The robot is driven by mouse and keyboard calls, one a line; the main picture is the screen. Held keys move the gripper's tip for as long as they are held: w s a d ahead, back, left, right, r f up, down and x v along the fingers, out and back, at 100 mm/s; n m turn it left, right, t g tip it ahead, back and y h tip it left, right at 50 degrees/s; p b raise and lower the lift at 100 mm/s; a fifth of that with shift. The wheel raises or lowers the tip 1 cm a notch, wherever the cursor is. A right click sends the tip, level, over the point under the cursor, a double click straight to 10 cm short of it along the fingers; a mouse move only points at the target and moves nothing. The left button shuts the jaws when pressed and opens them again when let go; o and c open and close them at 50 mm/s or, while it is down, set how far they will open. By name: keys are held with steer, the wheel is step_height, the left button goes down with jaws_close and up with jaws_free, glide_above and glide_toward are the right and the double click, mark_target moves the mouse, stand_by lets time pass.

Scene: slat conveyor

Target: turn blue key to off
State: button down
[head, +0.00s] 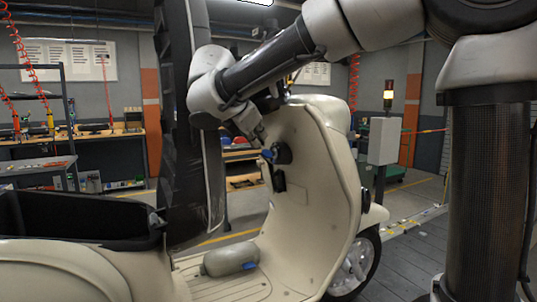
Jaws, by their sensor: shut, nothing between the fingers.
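The blue key (267,154) sits at the black ignition lock (283,153) on the inner face of the cream scooter's leg shield (315,190). My gripper (261,142) reaches down to the key from the upper left, its fingertips right by it. The fingers are shut with nothing between them. Whether they touch the key cannot be told at this size. The key's exact angle is also too small to read. A black piece (279,181) is on the leg shield just below the lock.
A grey-green rounded object (230,260) lies on the scooter's footboard. The open black seat bucket (80,222) is at the left. A grey box on a post with a lit lamp (384,140) stands behind the scooter at the right. Workbenches line the back left.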

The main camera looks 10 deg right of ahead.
steer(key=shift+v, duration=1.5)
steer(key=shift+d+r, duration=0.1)
steer(key=shift+d, duration=0.1)
